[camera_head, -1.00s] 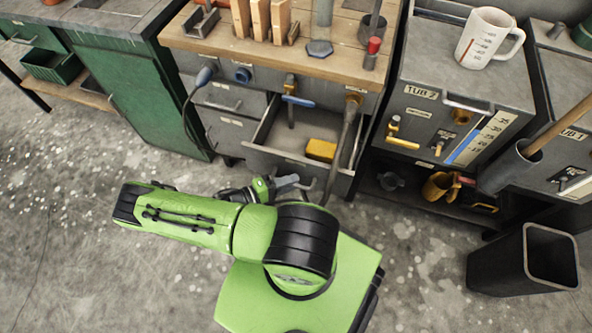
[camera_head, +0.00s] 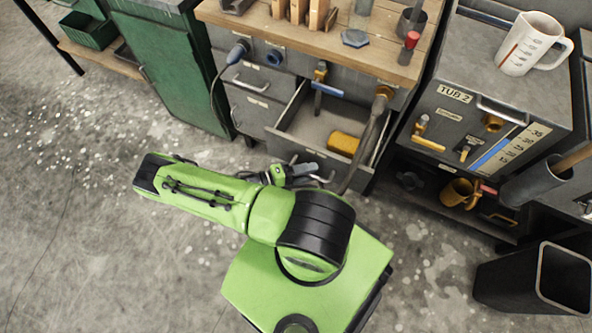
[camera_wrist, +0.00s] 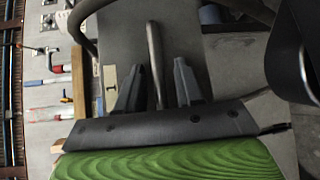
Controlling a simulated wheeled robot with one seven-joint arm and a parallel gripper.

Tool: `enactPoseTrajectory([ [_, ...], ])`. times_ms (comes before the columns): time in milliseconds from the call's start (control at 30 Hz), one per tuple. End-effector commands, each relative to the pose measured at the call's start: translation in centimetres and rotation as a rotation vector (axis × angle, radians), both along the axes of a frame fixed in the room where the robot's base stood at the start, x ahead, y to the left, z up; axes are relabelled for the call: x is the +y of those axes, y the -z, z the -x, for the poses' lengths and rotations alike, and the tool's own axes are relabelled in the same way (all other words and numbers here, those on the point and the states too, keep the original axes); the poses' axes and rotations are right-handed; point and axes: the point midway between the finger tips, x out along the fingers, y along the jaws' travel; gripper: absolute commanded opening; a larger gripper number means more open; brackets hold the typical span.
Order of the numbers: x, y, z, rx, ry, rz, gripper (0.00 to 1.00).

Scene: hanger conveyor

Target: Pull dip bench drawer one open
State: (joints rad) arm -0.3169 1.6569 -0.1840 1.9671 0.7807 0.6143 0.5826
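The bench (camera_head: 232,60) has grey drawers under a wooden top. Its right-hand drawer (camera_head: 300,147) stands open, with a yellow block (camera_head: 343,143) inside. I cannot read the drawer labels. My gripper (camera_head: 302,174) is low at this drawer's front and partly covers it. In the wrist view, my gripper (camera_wrist: 157,80) points at a grey front with a beige label (camera_wrist: 109,78). A bar handle (camera_wrist: 154,50) lies between the two dark fingers. A gap shows on its right side, so the fingers look open around it. Contact on the left side cannot be told.
Two closed drawers (camera_head: 250,80) are to the left of the open one. A hose (camera_head: 372,130) hangs at its right side. The tub 2 unit (camera_head: 470,80) stands to the right and a dark bin (camera_head: 535,280) at the lower right. Floor is clear at the left.

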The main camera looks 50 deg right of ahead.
Motion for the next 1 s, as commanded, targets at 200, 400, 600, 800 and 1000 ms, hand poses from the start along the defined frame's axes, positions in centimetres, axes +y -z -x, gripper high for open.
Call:
enactPoseTrajectory([
  [200, 1.0, -0.2, -0.8, -0.004, -0.003, 0.000, 0.36],
  [400, 5.5, -0.9, -3.7, -0.006, -0.007, -0.002, 0.36],
  [600, 10.1, -1.6, -6.6, -0.006, -0.007, -0.001, 0.36],
  [800, 12.8, -2.0, -8.3, -0.001, -0.002, 0.000, 0.36],
  [1000, 13.2, -2.1, -8.5, 0.001, 0.000, -0.001, 0.36],
])
